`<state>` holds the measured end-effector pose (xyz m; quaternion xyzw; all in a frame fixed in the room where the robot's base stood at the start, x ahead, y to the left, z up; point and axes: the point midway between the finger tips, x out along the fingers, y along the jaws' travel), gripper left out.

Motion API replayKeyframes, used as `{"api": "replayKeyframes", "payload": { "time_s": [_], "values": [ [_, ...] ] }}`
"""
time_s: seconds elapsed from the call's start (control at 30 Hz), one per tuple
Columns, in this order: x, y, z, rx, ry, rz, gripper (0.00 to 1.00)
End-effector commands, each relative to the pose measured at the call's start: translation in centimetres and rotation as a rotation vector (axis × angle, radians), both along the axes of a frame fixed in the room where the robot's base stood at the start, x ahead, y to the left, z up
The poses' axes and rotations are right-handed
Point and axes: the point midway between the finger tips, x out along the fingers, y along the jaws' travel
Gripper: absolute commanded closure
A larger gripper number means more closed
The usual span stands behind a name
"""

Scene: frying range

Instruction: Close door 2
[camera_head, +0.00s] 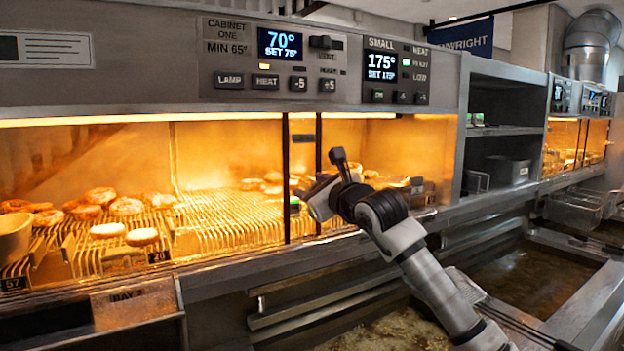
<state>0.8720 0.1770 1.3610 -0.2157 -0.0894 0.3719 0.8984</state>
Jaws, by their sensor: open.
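The heated cabinet has a lit opening with two thin black upright bars near its middle, a left bar (286,180) and a right bar (318,160). They look like the edges of cabinet doors, but I see no label naming door 2. My arm reaches up from the lower right. My gripper (322,192) is in front of the opening, close to the right bar and overlapping its lower part. I cannot tell whether it touches the bar. Nothing shows between its fingers, and the arm hides part of the opening behind it.
Wire racks (225,215) inside the cabinet hold several round buns or patties (127,206). A control panel (281,60) with displays runs above. Fryer vats with oil (385,332) lie below and to the right. Open grey shelves (505,130) stand right of the opening.

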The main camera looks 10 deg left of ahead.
Motion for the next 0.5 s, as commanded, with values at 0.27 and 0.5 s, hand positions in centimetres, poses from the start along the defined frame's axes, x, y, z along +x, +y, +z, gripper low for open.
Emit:
{"api": "replayKeyframes", "payload": {
  "time_s": [0.27,0.5],
  "values": [
    [0.28,0.29,-0.10,0.000,0.000,0.000,0.54],
    [0.25,0.27,-0.08,-0.001,0.001,0.000,0.78]
  ]
}}
